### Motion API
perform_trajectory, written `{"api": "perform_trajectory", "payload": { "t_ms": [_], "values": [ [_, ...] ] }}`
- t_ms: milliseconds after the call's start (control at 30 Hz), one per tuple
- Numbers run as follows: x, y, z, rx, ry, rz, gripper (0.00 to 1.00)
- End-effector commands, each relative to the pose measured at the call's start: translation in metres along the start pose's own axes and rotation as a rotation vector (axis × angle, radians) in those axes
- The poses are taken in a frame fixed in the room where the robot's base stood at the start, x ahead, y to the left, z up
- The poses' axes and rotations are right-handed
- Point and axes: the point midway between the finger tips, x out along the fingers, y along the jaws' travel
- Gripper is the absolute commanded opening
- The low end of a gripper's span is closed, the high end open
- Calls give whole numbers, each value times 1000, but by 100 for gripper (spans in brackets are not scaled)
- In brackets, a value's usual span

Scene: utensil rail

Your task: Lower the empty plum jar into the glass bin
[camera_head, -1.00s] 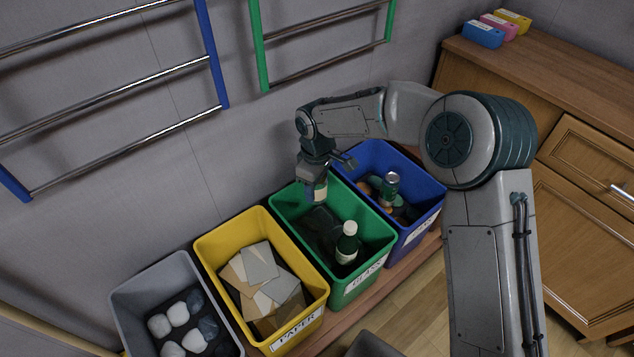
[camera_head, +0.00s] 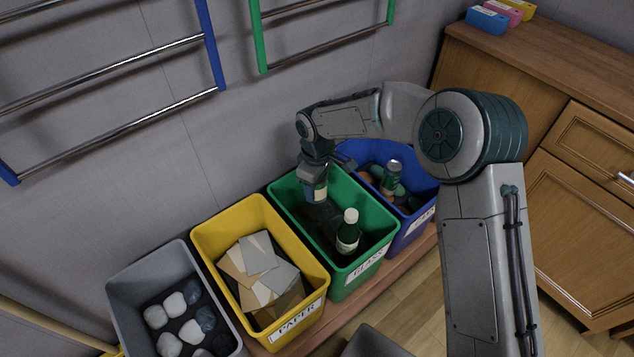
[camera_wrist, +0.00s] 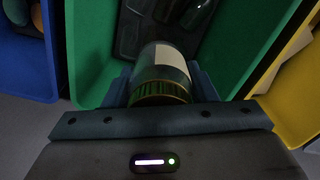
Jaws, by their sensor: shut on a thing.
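My gripper (camera_head: 316,178) points down over the back left part of the green glass bin (camera_head: 342,286), shut on the plum jar (camera_head: 319,191). The jar is glassy with a pale label and hangs about upright, its lower part within the bin's opening. In the wrist view the jar (camera_wrist: 164,62) sits between my gripper's fingers (camera_wrist: 160,88), its ribbed, yellowish-edged lid end toward me. The bin's green wall (camera_wrist: 90,55) is beside it. Dark glassy things lie below. The gap between jar and bin floor cannot be judged.
A green bottle with a white cap (camera_head: 348,236) stands in the glass bin's front part. The yellow paper bin (camera_head: 316,285) is to the left, the blue bin (camera_head: 408,238) with cans to the right. A grey bin (camera_head: 125,310) is at far left. The wall is behind.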

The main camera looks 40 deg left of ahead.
Motion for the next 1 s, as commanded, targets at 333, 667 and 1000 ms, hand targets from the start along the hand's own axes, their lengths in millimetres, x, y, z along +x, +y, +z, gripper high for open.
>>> {"api": "perform_trajectory", "payload": {
  "t_ms": [333, 667, 1000],
  "values": [
    [19, 0, 0, -1, -1, -1, 26],
    [36, 0, 0, -1, 0, 0, 26],
    [53, 0, 0, -1, 0, 0, 26]
  ]
}}
